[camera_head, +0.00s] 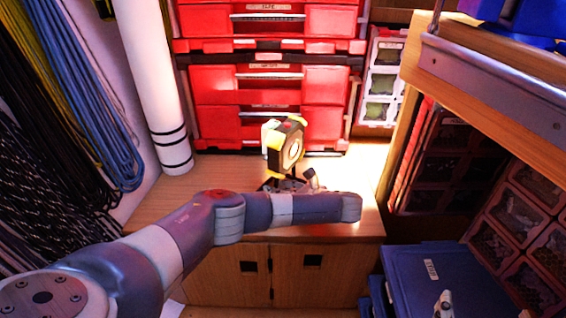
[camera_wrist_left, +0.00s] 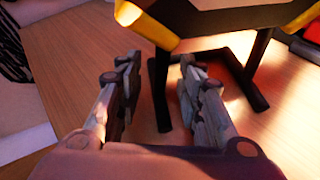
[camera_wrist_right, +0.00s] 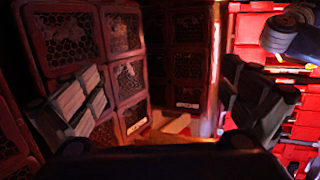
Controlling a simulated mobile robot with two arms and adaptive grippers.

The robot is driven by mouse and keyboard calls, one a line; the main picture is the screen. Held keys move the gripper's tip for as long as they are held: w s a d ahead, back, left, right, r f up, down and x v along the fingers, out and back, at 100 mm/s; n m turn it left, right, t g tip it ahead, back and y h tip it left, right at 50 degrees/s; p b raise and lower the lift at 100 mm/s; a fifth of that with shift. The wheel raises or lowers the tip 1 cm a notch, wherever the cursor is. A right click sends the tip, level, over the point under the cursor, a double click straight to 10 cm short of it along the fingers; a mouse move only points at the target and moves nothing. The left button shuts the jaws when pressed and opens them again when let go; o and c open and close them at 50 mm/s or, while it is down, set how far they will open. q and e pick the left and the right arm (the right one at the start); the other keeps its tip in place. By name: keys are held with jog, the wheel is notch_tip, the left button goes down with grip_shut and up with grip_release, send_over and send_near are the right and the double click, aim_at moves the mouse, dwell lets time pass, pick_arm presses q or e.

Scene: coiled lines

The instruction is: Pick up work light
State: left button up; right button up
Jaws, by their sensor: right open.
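The work light (camera_head: 283,147) is yellow and black with a glowing round face, and stands on the wooden bench in front of the red drawers. In the left wrist view its yellow-edged body (camera_wrist_left: 225,18) fills the top, above a black stand. My left gripper (camera_head: 292,185) is low at the stand, partly hidden behind my forearm. In the left wrist view the left gripper (camera_wrist_left: 158,80) has its fingers apart, with a black stand leg between them in the picture; contact cannot be told. My right gripper (camera_wrist_right: 165,100) is open and empty, facing shelves of bins.
Red drawer cases (camera_head: 270,100) stand behind the light. A white tube (camera_head: 152,80) and hanging coiled lines (camera_head: 60,90) are at left. A wooden shelf (camera_head: 500,80) juts in at right, above blue boxes (camera_head: 430,275). The bench's left part (camera_head: 165,195) is clear.

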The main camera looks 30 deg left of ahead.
pick_arm(q)
grip_shut()
jog(key=shift+w+r, duration=0.1)
jog(key=shift+r, duration=0.05)
jog(key=shift+r, duration=0.15)
